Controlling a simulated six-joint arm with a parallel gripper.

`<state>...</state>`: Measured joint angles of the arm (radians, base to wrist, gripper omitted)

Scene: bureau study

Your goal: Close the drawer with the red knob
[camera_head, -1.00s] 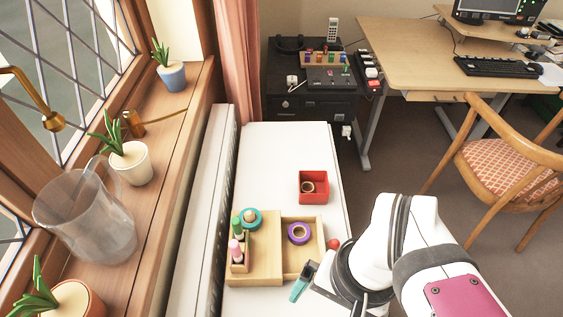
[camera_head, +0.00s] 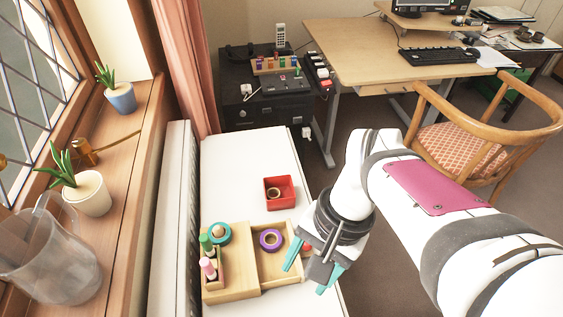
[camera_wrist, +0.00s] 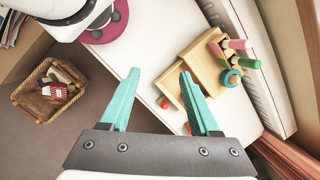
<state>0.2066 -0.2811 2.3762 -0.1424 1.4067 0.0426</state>
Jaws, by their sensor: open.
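A light wooden box (camera_head: 228,284) stands on the white cabinet top, its drawer (camera_head: 287,276) pulled out to the right. A purple ring (camera_head: 270,239) lies in the drawer. The drawer's red knob (camera_head: 307,247) is partly hidden behind my gripper (camera_head: 303,280). The gripper is open and empty, beside the drawer's outer end; whether it touches is unclear. In the wrist view the box (camera_wrist: 185,50) is right of my open jaws (camera_wrist: 158,72). The right finger covers part of the drawer.
A red tray (camera_head: 281,204) holding a ring stands behind the drawer. Green and pink pegs (camera_head: 208,268) and a teal ring (camera_head: 217,233) are on the box's left part. Windowsill plants and a glass pitcher (camera_head: 48,262) are left. A chair (camera_head: 470,150) stands right; a basket (camera_wrist: 45,88) is on the floor.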

